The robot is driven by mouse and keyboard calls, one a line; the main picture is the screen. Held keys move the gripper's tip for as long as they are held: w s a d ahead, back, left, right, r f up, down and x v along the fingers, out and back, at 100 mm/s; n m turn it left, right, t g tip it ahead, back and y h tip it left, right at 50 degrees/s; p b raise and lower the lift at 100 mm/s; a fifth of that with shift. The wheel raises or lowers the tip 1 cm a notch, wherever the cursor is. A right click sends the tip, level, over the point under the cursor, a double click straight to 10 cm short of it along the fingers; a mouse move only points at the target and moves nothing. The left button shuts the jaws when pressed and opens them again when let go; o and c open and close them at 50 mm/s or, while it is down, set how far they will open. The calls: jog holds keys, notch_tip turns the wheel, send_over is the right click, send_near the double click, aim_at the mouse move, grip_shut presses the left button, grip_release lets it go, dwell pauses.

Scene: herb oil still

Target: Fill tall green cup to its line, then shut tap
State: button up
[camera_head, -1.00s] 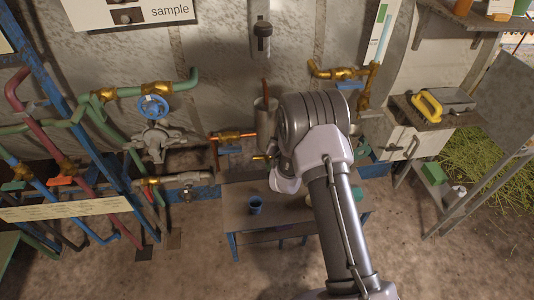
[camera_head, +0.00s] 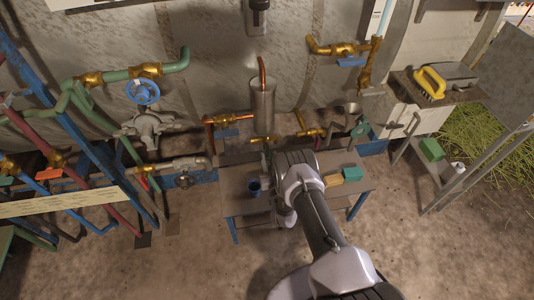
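My arm reaches over the low bench (camera_head: 235,206), and its wrist covers the bench's middle. Only a small part of my gripper (camera_head: 281,214) shows beside the wrist. Its fingers are hidden, so I cannot tell whether they are open or hold anything. I cannot make out a tall green cup or its line; it may be behind my arm. A small brass tap (camera_head: 259,139) sits low at the metal cylinder (camera_head: 263,106), above the bench. I cannot tell whether it is open.
A yellowish block (camera_head: 333,180) and a teal block (camera_head: 351,174) are on the bench's right side. A blue handwheel (camera_head: 143,91) and pipes crowd the left. The floor in front is clear.

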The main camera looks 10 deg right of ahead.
aim_at(268, 150)
jog(key=w+b, duration=0.1)
jog(key=w, duration=0.4)
jog(key=shift+w+b, duration=0.25)
jog(key=shift+b, duration=0.15)
grip_shut()
